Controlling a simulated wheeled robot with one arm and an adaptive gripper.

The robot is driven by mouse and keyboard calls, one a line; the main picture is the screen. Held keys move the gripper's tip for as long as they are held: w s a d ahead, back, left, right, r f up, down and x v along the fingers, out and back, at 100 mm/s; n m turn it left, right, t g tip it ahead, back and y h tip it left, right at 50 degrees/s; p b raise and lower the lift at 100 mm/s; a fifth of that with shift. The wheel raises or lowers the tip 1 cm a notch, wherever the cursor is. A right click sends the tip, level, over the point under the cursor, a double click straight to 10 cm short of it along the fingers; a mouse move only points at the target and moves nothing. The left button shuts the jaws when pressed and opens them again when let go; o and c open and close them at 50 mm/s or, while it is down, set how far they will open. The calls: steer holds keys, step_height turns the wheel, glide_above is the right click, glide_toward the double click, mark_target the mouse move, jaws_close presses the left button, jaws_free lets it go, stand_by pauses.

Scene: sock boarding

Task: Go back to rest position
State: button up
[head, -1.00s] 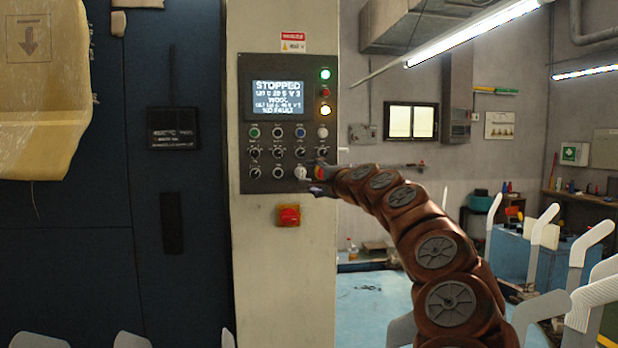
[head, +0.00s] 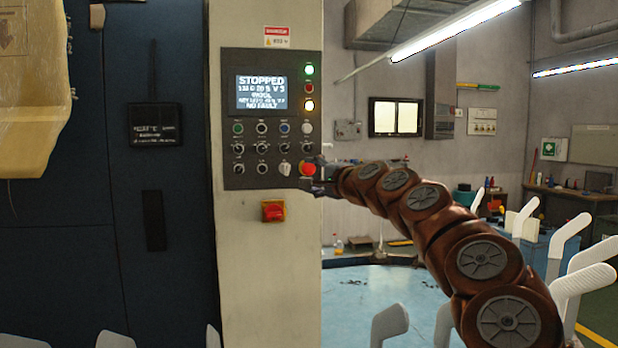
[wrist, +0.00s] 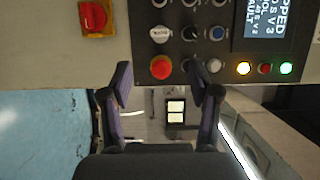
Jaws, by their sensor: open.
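My gripper (head: 323,177) is at the end of my brown segmented arm, at the right edge of the control panel (head: 230,178) in the head view. In the wrist view its two dark fingers (wrist: 161,84) are spread apart with nothing between them. The red round button (head: 307,168) shows just left of the gripper; in the wrist view the same button (wrist: 161,68) lies beyond the fingertips, apart from them as far as I can tell. The panel screen (head: 262,92) reads STOPPED and NO FAULT. A green and an amber lamp are lit.
A red switch (head: 273,211) sits below the panel on the cream column (head: 270,290). Several white upright forms (head: 568,240) stand at the right and along the bottom edge. A workbench (head: 570,192) is at the back right.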

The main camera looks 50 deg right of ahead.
steer(key=w+a+f+n+g+y, duration=0.1)
steer(key=w+a+f+n+y, duration=0.15)
steer(key=a, duration=0.65)
steer(key=w+a+f+n+g+y+p, duration=0.15)
steer(key=a+n, duration=0.25)
steer(key=a, duration=0.6)
steer(key=w+a+f+n+g+y, duration=0.1)
steer(key=a+f+n+g+y, duration=0.2)
steer(key=a, duration=0.6)
steer(key=s+a+f+n+g+y, duration=0.1)
steer(key=s+a+f+n, duration=0.25)
steer(key=a+f, duration=0.35)
steer(key=s+a+f+n+g+p, duration=0.1)
steer(key=s+a+f+n+g, duration=0.45)
steer(key=s+a+f, duration=0.6)
steer(key=s+d+f+n+g+h, duration=0.1)
steer(key=s+f+g, duration=0.2)
steer(key=s+f, duration=0.3)
steer(key=s+d+f+n+g+h+p, duration=0.1)
steer(key=s+f+g, duration=0.3)
steer(key=s, duration=0.9)
step_height(320, 180, down, 2)
steer(key=shift+s+d+f+h, duration=0.1)
steer(key=shift+s+d+h, duration=0.2)
steer(key=shift+d+h, duration=0.4)
